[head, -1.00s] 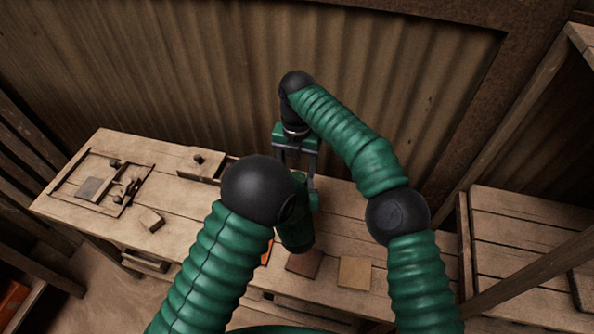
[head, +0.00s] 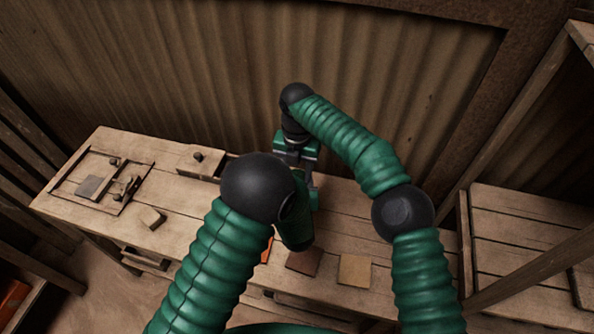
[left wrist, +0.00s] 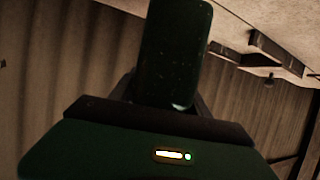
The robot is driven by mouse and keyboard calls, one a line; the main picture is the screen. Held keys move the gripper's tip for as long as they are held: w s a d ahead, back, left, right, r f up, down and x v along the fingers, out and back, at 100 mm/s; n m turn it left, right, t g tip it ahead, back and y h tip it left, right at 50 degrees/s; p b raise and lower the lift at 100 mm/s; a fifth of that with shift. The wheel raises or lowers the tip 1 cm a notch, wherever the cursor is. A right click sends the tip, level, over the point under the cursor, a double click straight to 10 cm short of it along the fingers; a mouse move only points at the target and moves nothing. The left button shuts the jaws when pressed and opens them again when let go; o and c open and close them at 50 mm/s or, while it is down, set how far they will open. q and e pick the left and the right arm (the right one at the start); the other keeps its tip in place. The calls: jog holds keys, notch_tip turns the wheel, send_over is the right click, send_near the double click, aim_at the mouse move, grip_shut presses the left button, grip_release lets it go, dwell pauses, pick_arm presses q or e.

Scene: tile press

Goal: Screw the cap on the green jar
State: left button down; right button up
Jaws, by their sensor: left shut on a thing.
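The green jar (left wrist: 172,50) shows in the left wrist view as a dark green cylinder. It rises from between the fingers of my left gripper (left wrist: 168,98), which is shut on it. In the head view my left gripper and the jar are mostly hidden behind my left arm's black joint and green links. My right gripper (head: 297,152) points down over the bench, just behind and above that spot. Its fingertips are partly covered, so I cannot tell whether it is open or holds anything. I cannot make out the cap in either view.
The wooden bench (head: 185,225) carries a framed press (head: 100,182), a wooden box with a knob (head: 200,163), a small block (head: 152,218), and a brown (head: 304,262) and a tan tile (head: 355,271) near the front edge. A corrugated wall stands close behind.

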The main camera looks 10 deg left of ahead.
grip_shut()
jog(key=m, duration=0.3)
jog(key=shift+a, duration=0.1)
jog(key=o, duration=1.4)
grip_release()
jog(key=shift+c, duration=0.2)
jog(key=shift+r, duration=2.35)
